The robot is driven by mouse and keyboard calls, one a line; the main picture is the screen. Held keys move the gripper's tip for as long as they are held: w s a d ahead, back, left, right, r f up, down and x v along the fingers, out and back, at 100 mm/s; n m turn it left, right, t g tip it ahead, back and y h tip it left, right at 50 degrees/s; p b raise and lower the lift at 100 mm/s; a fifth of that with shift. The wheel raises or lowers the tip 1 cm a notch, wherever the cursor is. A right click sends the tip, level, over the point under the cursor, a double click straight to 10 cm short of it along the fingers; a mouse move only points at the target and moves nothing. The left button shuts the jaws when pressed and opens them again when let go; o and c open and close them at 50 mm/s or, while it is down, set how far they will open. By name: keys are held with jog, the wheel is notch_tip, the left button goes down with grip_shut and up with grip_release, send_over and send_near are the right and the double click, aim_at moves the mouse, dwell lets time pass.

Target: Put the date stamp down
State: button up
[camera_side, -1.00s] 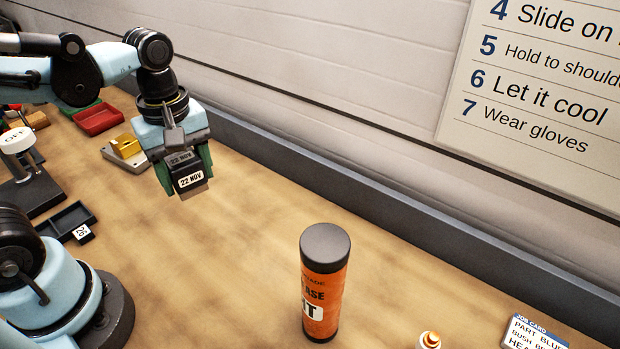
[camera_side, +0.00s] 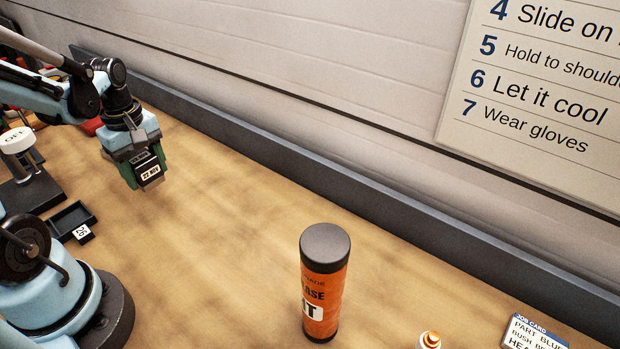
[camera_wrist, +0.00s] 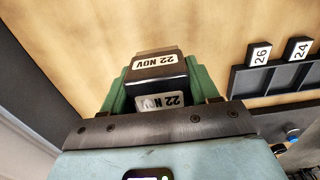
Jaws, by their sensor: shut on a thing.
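The date stamp (camera_side: 149,172) is a dark block with white labels reading "22 NOV". My gripper (camera_side: 143,166) is shut on it, with green fingers on both sides. In the side view they are above the wooden bench at the upper left, near the back. In the wrist view the stamp (camera_wrist: 157,70) sits between the green fingers (camera_wrist: 157,88), its "22 NOV" labels upside down. Bare wood shows past it. The gap between the stamp's underside and the bench is hard to judge.
A dark tray (camera_side: 72,218) with a small "26" tile is at left; the wrist view shows a compartmented tray (camera_wrist: 258,82) with "26" and "24" tiles. An orange cylinder (camera_side: 325,285) stands front centre. A grey ledge (camera_side: 300,170) runs along the wall. Mid-bench is clear.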

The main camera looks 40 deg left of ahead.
aim_at(136, 155)
jog(key=shift+a+f, duration=0.5)
jog(key=shift+a, duration=0.2)
jog(key=shift+f, duration=1.9)
jog(key=shift+f, duration=0.1)
jog(key=o, duration=1.1)
notch_tip(136, 155, up, 12)
jog(key=shift+d, duration=0.1)
jog(key=w+d+m+t, duration=0.2)
jog(key=d+m+t, duration=0.1)
jog(key=d+m, duration=0.5)
jog(key=w+d+m+t, duration=0.3)
jog(key=d+m+t, duration=0.1)
jog(key=d+m, duration=0.4)
jog(key=shift+w+r+m, duration=0.2)
jog(key=shift+r+m, duration=0.2)
jog(key=shift+m, duration=0.6)
